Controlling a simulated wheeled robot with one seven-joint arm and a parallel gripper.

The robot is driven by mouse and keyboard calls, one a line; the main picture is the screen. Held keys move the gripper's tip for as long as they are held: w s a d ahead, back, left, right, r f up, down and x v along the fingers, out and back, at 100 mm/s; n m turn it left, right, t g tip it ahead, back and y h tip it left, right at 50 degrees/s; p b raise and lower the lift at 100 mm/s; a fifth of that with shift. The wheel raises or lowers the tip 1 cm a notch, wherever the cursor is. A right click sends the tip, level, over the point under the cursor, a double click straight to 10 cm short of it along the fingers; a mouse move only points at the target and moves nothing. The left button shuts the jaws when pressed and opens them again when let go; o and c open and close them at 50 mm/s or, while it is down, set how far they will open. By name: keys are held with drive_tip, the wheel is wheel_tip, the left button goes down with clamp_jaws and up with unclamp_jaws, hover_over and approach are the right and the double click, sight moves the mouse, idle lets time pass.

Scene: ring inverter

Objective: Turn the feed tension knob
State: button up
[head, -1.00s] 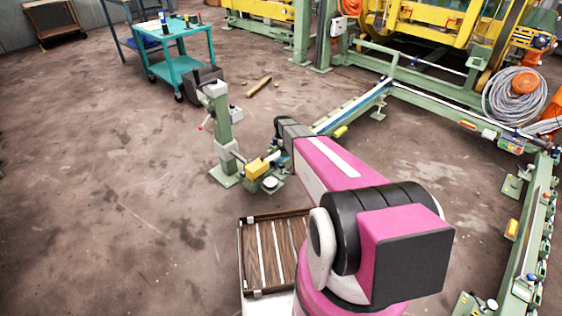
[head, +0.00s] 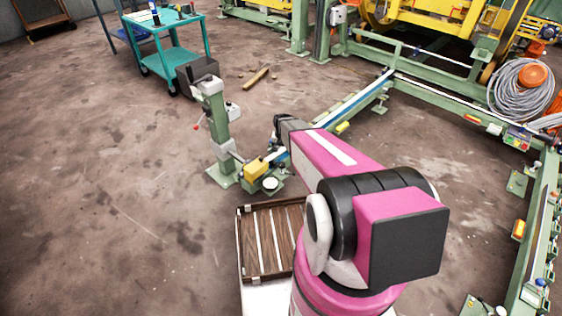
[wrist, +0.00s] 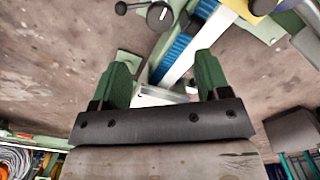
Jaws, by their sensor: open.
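A round black knob with a pale pointer mark (wrist: 160,15) shows at the top edge of the wrist view, beside a black ball-ended lever (wrist: 121,8). It looks like the feed tension knob, though I see no label. My gripper (wrist: 163,68) is open, with two green fingers apart and nothing held between them. The knob lies beyond the fingertips and apart from them. In the head view, the dark end of my arm (head: 286,124) is beside the green post stand (head: 217,112) and its yellow block (head: 256,169); my fingers cannot be made out there.
A blue and white rail (head: 350,108) runs from the stand towards the green and yellow machine. A wooden slatted tray (head: 240,246) is at the lower middle. A teal cart (head: 178,67) stands at the back left. The floor at left is clear.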

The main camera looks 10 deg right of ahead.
sight(282, 164)
drive_tip(key=shift+m, duration=0.9)
wheel_tip(282, 164, down, 11)
drive_tip(key=shift+r, duration=0.1)
drive_tip(key=c, duration=0.9)
